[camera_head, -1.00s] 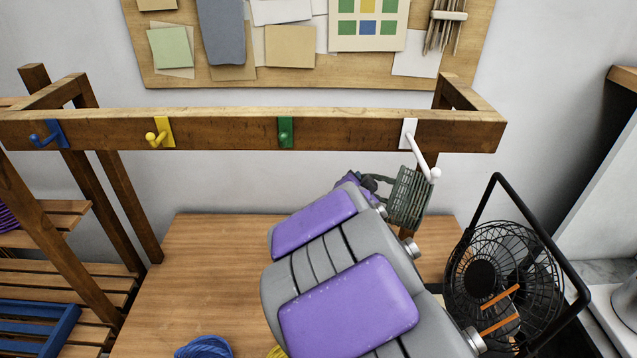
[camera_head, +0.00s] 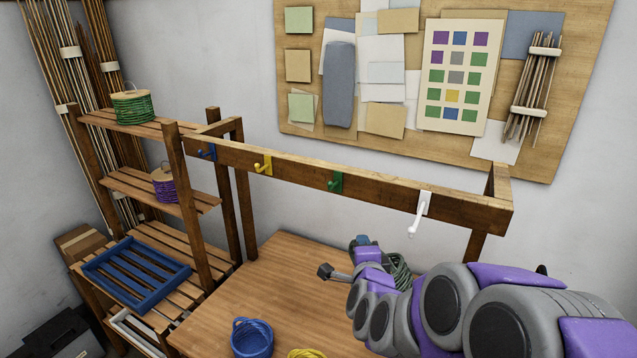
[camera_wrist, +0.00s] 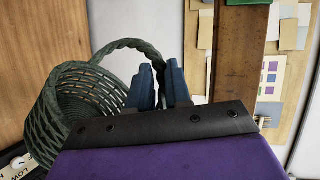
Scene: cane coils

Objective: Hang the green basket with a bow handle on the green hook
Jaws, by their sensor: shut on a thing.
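The green basket (camera_head: 401,272) is woven, with a bow handle, and is partly hidden behind my arm in the head view. In the wrist view the basket (camera_wrist: 80,95) hangs tilted left of my fingers. Its handle arches over to my gripper (camera_wrist: 160,88), which is shut on it. In the head view my gripper (camera_head: 361,241) is below the rail, right of the green hook and lower. The green hook (camera_head: 335,182) is on the wooden rail between the yellow and white hooks, with nothing on it. A green patch (camera_wrist: 248,2) shows at the wrist view's top edge.
The rail (camera_head: 300,172) also bears a blue hook (camera_head: 207,152), a yellow hook (camera_head: 263,164) and a protruding white hook (camera_head: 420,212). A blue basket (camera_head: 252,338) and a yellow one (camera_head: 306,354) stand on the table (camera_head: 235,300). Slatted shelves (camera_head: 160,190) stand left.

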